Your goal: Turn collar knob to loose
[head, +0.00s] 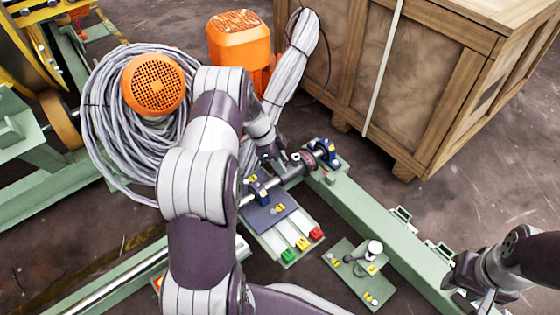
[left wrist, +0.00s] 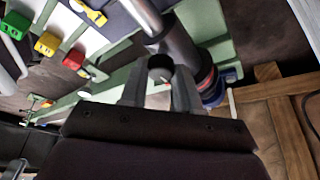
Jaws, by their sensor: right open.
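The collar (head: 309,160) is a dark cylinder with a red band on a steel shaft (head: 262,193), near the blue bearing block at the shaft's far end. My left gripper (head: 275,160) is at the collar, partly hidden by its own arm in the head view. In the left wrist view its two fingers (left wrist: 160,85) are spread on either side of a dark round knob (left wrist: 160,68) on the collar (left wrist: 183,55). Contact with the knob cannot be made out. My right gripper (head: 466,297) is open and empty at the lower right, away from the collar.
Green, yellow and red blocks (head: 302,244) sit on the plate below the shaft. A small green plate with a white-topped post (head: 374,248) stands right of them. A wooden crate (head: 430,70), a coiled grey cable (head: 110,110) and an orange motor (head: 240,40) stand behind.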

